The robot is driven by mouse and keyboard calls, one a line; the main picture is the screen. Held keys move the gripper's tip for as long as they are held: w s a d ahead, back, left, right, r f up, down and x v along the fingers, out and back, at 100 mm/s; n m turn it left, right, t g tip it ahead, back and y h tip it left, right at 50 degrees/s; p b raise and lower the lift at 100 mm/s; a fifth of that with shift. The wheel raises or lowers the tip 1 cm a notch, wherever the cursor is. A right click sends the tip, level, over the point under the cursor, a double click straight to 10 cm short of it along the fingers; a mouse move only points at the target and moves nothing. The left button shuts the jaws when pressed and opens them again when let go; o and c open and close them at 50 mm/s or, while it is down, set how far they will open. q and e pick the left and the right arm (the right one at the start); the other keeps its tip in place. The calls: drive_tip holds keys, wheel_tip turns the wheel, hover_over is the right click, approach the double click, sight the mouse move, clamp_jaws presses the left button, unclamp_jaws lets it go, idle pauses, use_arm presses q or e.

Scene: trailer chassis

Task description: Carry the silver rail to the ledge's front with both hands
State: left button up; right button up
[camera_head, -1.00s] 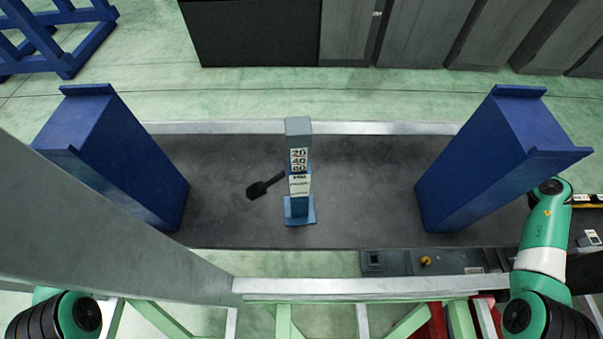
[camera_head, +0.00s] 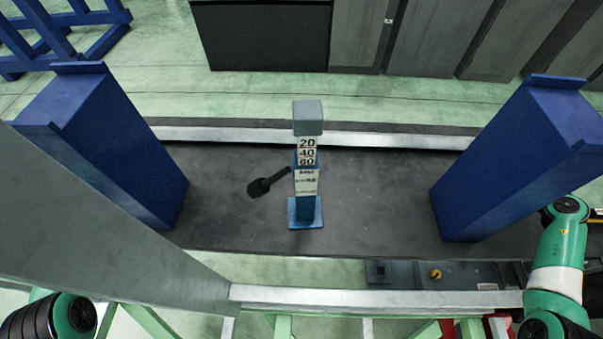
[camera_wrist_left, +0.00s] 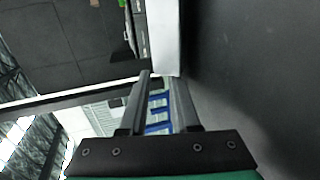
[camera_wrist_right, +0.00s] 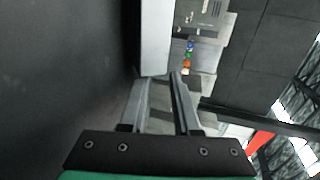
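The silver rail (camera_head: 240,135) runs across the back of the dark surface, with its ends behind the two blue posts. My grippers are hidden in the head view. In the left wrist view the rail (camera_wrist_left: 166,40) reaches down between the fingertips of my left gripper (camera_wrist_left: 163,78), which appear closed on it. In the right wrist view the rail (camera_wrist_right: 155,40) meets the fingertips of my right gripper (camera_wrist_right: 161,78) in the same way. The contact itself is partly hidden. The dark ledge surface (camera_head: 380,200) lies in front of the rail.
A blue post (camera_head: 110,140) stands at the left and another (camera_head: 520,160) at the right. A blue gauge stand (camera_head: 306,180) and a black tool (camera_head: 266,184) are in the middle. Another pale bar (camera_head: 380,297) crosses the front. Dark surface is free on both sides of the stand.

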use_arm(q)
drive_tip(key=shift+o, duration=0.2)
drive_tip(key=shift+a, duration=0.25)
use_arm(e)
drive_tip(key=shift+d, duration=0.25)
use_arm(q)
drive_tip(key=o, duration=0.4)
drive_tip(key=shift+s+a, duration=0.1)
use_arm(e)
drive_tip(key=shift+o, duration=0.2)
drive_tip(key=shift+s+d, duration=0.1)
use_arm(q)
drive_tip(key=shift+o, duration=0.2)
use_arm(e)
drive_tip(key=o, duration=0.4)
drive_tip(key=shift+r, duration=0.1)
drive_tip(key=shift+o, duration=0.2)
drive_tip(key=shift+d, duration=0.1)
use_arm(q)
drive_tip(key=shift+a, duration=0.1)
drive_tip(key=shift+s, duration=0.1)
drive_tip(key=shift+v, duration=3.9)
drive_tip(key=shift+r, duration=0.2)
